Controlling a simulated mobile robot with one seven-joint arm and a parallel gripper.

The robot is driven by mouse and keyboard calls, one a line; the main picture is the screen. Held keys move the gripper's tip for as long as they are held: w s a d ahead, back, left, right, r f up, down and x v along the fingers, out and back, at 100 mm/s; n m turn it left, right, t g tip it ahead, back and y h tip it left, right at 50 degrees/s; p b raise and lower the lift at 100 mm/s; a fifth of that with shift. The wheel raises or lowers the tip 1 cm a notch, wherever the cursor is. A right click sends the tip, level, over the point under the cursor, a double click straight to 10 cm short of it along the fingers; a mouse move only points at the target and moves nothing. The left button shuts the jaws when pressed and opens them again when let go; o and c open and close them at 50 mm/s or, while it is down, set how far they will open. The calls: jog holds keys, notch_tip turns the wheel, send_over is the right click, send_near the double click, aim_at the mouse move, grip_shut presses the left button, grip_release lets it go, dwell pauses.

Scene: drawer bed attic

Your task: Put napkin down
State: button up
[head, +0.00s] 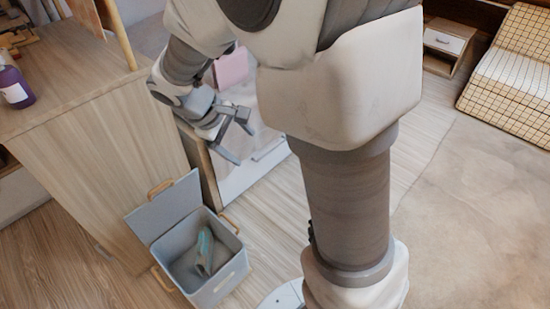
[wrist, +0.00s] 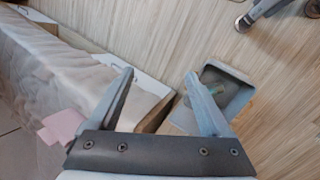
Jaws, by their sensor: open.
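My gripper (head: 244,146) is open and empty, above and behind an open grey storage box (head: 222,286) on the floor. A crumpled teal and grey cloth-like item (head: 204,252) lies inside the box; it may be the napkin. In the wrist view, both fingers (wrist: 160,74) stand wide apart with nothing between them. The box (wrist: 240,103) shows beyond the right finger, with a small teal patch (wrist: 218,91) inside. A pink, flat-looking item (head: 231,67) lies on the pale surface behind my arm; it also shows at the wrist view's left (wrist: 62,128). I cannot tell whether it is cloth.
The box's lid (head: 165,207) stands open against a wooden cabinet (head: 90,150). A purple bottle (head: 14,86) stands on the cabinet top. A white-fronted drawer unit (head: 250,172) is beside the gripper. Floor at the right is clear, before a woven lounger (head: 510,75).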

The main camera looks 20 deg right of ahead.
jog(key=s+r+m+t+y, duration=0.2)
jog(key=s+r+m, duration=0.2)
jog(key=s, duration=0.4)
jog(key=s+r+m+t+y, duration=0.2)
jog(key=s+r+m+y, duration=0.1)
jog(key=s+r, duration=0.4)
jog(key=shift+s+d+m, duration=0.4)
jog(key=shift+s+d, duration=0.05)
jog(key=shift+s, duration=0.85)
jog(key=shift+r, duration=0.2)
